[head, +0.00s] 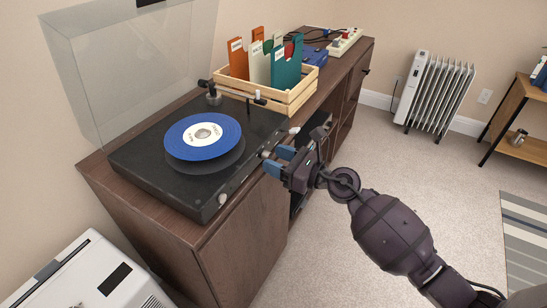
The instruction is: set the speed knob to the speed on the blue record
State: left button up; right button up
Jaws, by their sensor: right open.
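The blue record (202,136) lies on the platter of the black turntable (150,183), which stands on a brown cabinet. Its white centre label (203,133) has print too small to read. Along the turntable's front edge are a pale knob (222,199) near the front corner, a small knob (266,154) in the middle, and another pale one (294,130) farther back. I cannot tell which sets the speed. My right gripper (277,160) is open, with its blue fingertips close to the middle knob; I cannot tell if they touch it. My left gripper is out of view.
The clear turntable lid (130,65) stands open. A wooden crate (290,96) of record sleeves sits behind the turntable, with a power strip (345,42) beyond. A white appliance (85,275) stands at lower left.

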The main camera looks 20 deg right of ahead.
jog(key=shift+w+a, duration=0.35)
jog(key=shift+w, duration=0.05)
jog(key=shift+c, duration=0.4)
jog(key=c, duration=0.8)
jog(key=shift+c, duration=0.2)
